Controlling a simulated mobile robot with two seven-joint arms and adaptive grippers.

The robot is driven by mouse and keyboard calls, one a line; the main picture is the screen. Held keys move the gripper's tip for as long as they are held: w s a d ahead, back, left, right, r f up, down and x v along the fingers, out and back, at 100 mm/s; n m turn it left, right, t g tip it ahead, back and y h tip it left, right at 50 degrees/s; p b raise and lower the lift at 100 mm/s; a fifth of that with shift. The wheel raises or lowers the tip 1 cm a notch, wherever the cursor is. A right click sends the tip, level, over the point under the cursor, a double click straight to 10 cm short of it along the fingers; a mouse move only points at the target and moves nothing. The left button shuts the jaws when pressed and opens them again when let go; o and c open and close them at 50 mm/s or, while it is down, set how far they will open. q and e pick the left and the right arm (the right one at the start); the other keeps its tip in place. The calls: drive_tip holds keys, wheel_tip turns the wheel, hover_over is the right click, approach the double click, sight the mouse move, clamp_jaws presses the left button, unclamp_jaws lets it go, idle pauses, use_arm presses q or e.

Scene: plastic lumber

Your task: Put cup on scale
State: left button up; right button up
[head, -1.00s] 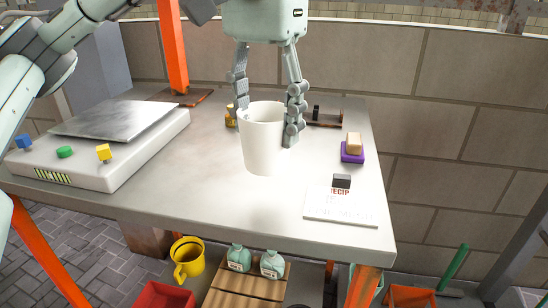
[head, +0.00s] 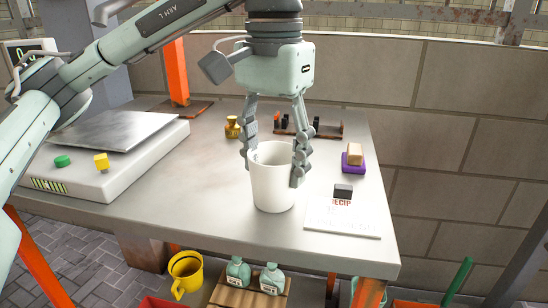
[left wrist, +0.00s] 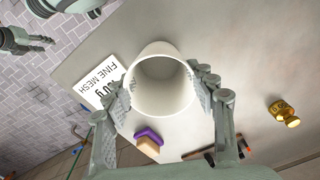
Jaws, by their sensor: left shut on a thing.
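A white cup (head: 272,188) is in the grip of my left gripper (head: 275,165), whose fingers press on opposite sides near its rim. The cup is upright, over the right half of the table; I cannot tell whether its base touches the tabletop. In the left wrist view the cup (left wrist: 163,95) is seen from above, empty, between the fingers (left wrist: 165,95). The scale (head: 125,172), white with a bare metal plate, stands at the table's left. My right gripper (left wrist: 32,40) shows at the wrist view's upper left, apart from the cup; its opening is unclear.
A recipe card (head: 342,222) with a dark block lies right of the cup. A purple block with a tan top (head: 353,158), a brass weight (head: 232,127) and a dark rack (head: 310,128) stand behind. Tabletop between cup and scale is clear. A yellow mug (head: 186,270) is below.

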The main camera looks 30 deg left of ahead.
use_arm(q)
drive_tip(key=o, duration=0.8)
